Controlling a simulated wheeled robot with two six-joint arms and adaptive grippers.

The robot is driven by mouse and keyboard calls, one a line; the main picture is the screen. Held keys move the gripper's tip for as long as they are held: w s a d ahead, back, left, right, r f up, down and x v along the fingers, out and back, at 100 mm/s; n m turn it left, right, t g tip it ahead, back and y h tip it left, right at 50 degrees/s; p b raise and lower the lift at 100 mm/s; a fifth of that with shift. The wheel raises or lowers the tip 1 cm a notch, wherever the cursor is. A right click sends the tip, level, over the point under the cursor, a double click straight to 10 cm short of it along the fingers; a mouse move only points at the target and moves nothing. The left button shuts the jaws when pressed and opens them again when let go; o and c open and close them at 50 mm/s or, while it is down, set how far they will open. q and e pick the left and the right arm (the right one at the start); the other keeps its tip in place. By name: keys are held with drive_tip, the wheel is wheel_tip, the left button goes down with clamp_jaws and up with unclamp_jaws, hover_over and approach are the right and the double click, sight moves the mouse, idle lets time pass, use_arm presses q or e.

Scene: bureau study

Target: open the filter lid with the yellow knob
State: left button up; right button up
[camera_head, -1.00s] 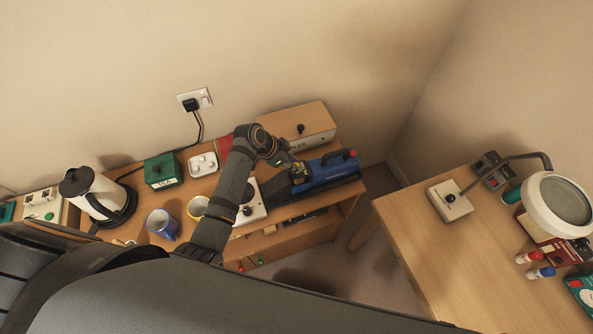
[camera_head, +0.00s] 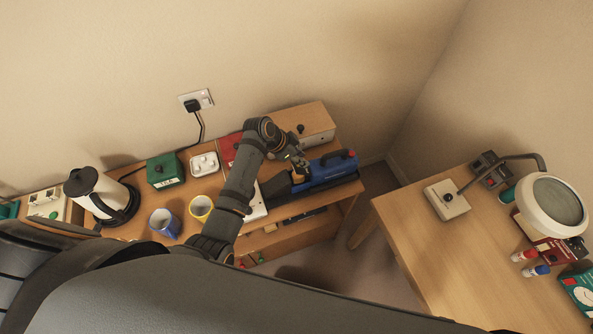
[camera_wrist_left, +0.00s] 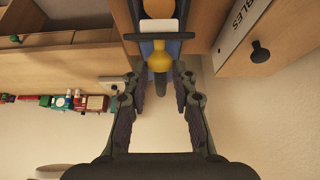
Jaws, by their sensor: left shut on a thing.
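The blue machine (camera_head: 332,169) lies on the wooden shelf unit, with a black handle and a red cap at its far right end. My left gripper (camera_head: 297,168) is at its left end, reaching down from the arm. In the left wrist view the yellow knob (camera_wrist_left: 160,61) sits between the two fingers of my left gripper (camera_wrist_left: 159,78), which are shut on it. A dark crossbar and a pale block show just beyond the knob. The gripper and arm hide much of the machine's left end in the head view, so I cannot tell the lid's angle.
A wooden box (camera_head: 300,122) with a black knob stands behind the machine. A separate desk (camera_head: 425,240) stands right.

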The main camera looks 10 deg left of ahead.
use_arm(q)
drive_tip(key=shift+w+d+r, duration=0.35)
drive_tip(key=shift+d, duration=0.15)
drive_tip(key=shift+w+d+r, duration=0.1)
drive_tip(key=shift+w+d, duration=0.1)
drive_tip(key=shift+d, duration=0.1)
drive_tip(key=shift+w+d, duration=0.1)
drive_tip(key=shift+d, duration=0.05)
clamp_jaws()
drive_tip(key=o, duration=1.1)
unclamp_jaws()
drive_tip(key=shift+c, duration=0.2)
drive_tip(key=s+a+r, duration=0.3)
drive_tip(key=a+r, duration=0.1)
drive_tip(key=r, duration=0.1)
drive_tip(key=shift+a, duration=0.2)
